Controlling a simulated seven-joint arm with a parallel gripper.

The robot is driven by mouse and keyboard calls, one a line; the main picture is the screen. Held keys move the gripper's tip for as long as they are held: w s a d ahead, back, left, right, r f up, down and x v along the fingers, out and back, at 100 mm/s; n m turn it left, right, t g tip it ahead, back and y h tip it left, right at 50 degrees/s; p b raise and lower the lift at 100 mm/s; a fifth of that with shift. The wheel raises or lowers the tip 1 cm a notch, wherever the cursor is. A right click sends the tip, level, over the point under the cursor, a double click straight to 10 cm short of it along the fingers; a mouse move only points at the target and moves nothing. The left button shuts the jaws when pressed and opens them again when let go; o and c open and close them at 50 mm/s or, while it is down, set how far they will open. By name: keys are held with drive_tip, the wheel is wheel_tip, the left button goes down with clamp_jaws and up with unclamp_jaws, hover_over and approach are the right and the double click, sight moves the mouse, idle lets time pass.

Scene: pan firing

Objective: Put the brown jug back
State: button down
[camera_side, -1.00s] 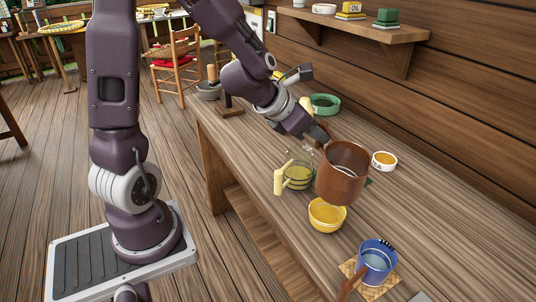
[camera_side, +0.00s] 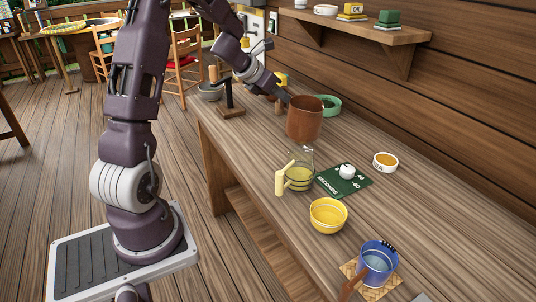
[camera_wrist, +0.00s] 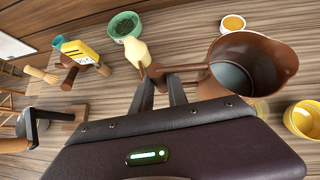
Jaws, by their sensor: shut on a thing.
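The brown jug (camera_side: 305,124) hangs upright above the bench, in the middle of the side view. In the wrist view the jug (camera_wrist: 220,82) is at the right; its mouth faces the camera and its inside looks empty. My gripper (camera_side: 285,100) is shut on the jug's handle, at the jug's left. In the wrist view the two fingers of my gripper (camera_wrist: 173,86) reach up to the handle (camera_wrist: 183,74). The jug's underside is above the glass jug with yellow liquid (camera_side: 298,180), apart from it.
On the bench (camera_side: 258,160) stand a green bowl (camera_side: 333,101), a green timer board (camera_side: 335,187) with a white knob, an orange-filled white bowl (camera_side: 385,168), a yellow bowl (camera_side: 328,222) and a blue pan (camera_side: 377,270). A wall shelf (camera_side: 350,30) is behind.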

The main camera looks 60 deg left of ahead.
drive_tip(key=s+a+r, duration=0.2)
drive_tip(key=s+a, duration=0.2)
drive_tip(key=a, duration=1)
drive_tip(key=shift+h, duration=0.3)
drive_tip(key=f, duration=1.5)
drive_tip(key=shift+d+f, duration=0.2)
drive_tip(key=shift+d, duration=0.2)
drive_tip(key=shift+f, duration=0.1)
drive_tip(key=c, duration=1.3)
unclamp_jaws()
